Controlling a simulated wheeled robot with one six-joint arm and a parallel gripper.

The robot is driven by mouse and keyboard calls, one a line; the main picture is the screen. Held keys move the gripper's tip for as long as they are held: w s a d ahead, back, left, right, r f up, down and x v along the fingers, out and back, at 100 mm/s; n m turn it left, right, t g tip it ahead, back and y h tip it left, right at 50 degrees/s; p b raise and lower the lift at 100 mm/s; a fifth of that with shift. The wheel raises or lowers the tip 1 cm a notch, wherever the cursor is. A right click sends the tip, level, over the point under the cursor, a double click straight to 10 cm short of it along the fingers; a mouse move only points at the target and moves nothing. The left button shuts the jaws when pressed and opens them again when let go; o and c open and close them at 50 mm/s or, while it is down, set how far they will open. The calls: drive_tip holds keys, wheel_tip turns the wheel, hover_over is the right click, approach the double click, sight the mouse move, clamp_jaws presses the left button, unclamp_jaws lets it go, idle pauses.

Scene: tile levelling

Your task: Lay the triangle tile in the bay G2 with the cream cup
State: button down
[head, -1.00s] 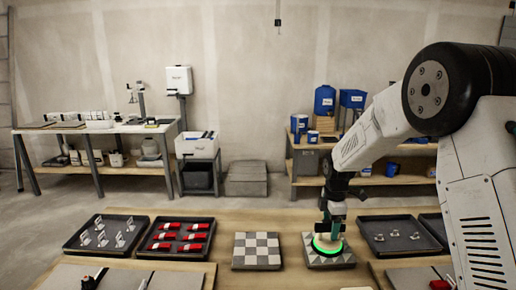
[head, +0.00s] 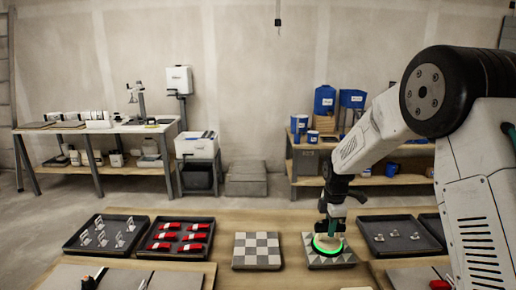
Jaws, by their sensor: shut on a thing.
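My gripper (head: 333,219) points down and is shut on the cream cup (head: 329,239), a small pale piece with a glowing green ring at its base. The cup sits on the triangle tile (head: 341,263), a grey square with a light and dark triangle pattern, right of centre on the bench. The ring hides the middle of the tile. I cannot tell whether the tile is lifted off the bench. No G2 label is readable, so I cannot tell which bay that is.
A checkered tile (head: 257,252) lies to the left. Dark trays hold red pieces (head: 179,241) and clear clips (head: 101,236); another tray (head: 400,248) is at the right. Grey slabs lie along the front edge. Bare bench (head: 291,228) shows between the two tiles.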

drive_tip(key=shift+r, duration=0.15)
drive_tip(key=shift+r, duration=4.9)
drive_tip(key=shift+r, duration=0.65)
drive_tip(key=s+a, duration=1.1)
drive_tip(key=a, duration=0.4)
drive_tip(key=s+a, duration=1.2)
drive_tip(key=a, duration=0.4)
drive_tip(key=s+a, duration=1.1)
drive_tip(key=a, duration=0.4)
drive_tip(key=shift+s+a, duration=0.35)
drive_tip(key=shift+s, duration=0.05)
